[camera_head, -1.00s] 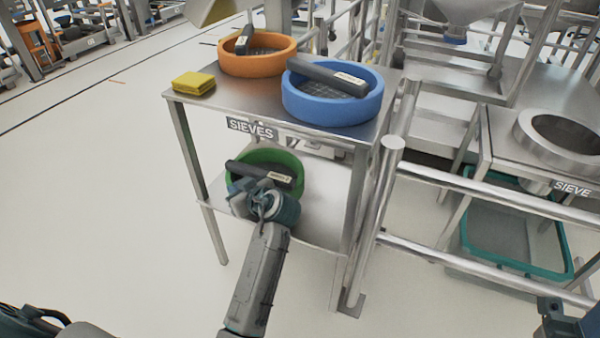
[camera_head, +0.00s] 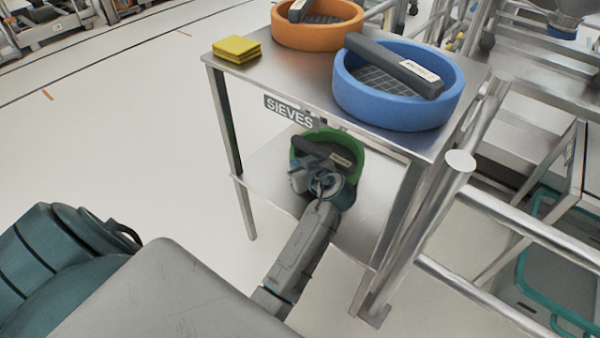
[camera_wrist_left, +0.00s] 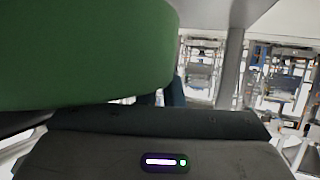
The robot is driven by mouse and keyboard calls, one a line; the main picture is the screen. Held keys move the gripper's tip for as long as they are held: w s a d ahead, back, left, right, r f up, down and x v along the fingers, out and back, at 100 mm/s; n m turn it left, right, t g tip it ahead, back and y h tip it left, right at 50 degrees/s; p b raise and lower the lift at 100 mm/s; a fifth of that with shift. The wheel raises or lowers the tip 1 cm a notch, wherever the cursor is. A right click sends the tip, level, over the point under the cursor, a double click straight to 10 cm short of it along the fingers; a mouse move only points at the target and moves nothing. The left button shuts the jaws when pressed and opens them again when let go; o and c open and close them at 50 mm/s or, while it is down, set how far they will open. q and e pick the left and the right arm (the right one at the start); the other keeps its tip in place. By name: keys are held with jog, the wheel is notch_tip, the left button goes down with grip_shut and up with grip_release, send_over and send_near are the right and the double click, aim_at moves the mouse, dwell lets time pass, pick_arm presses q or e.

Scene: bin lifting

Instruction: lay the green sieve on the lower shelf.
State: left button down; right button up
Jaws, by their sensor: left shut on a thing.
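The green sieve (camera_head: 352,146) is over the lower shelf (camera_head: 268,168) of the steel sieve table, below the "SIEVES" sign. A dark bar with a pale label lies across it. My left gripper (camera_head: 310,174) is shut on the sieve at its near side; the fingertips are mostly hidden. In the left wrist view the green sieve wall (camera_wrist_left: 85,50) fills the upper left, close to the camera. I cannot tell whether the sieve touches the shelf or hangs just above it. My right gripper is out of view.
On the table's top (camera_head: 285,75) stand an orange sieve (camera_head: 330,36), a blue sieve (camera_head: 395,112) with a dark bar across it, and a yellow pad (camera_head: 237,48). Metal railings (camera_head: 520,230) run at the right. The table legs flank the shelf; its left part is bare.

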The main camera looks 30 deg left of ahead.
pick_arm(q)
notch_tip(320, 180, down, 3)
jog(key=shift+r+b, duration=0.1)
jog(key=shift+b, duration=0.2)
jog(key=c, duration=1.6)
grip_release()
jog(key=shift+o, duration=0.2)
jog(key=shift+d+r, duration=0.1)
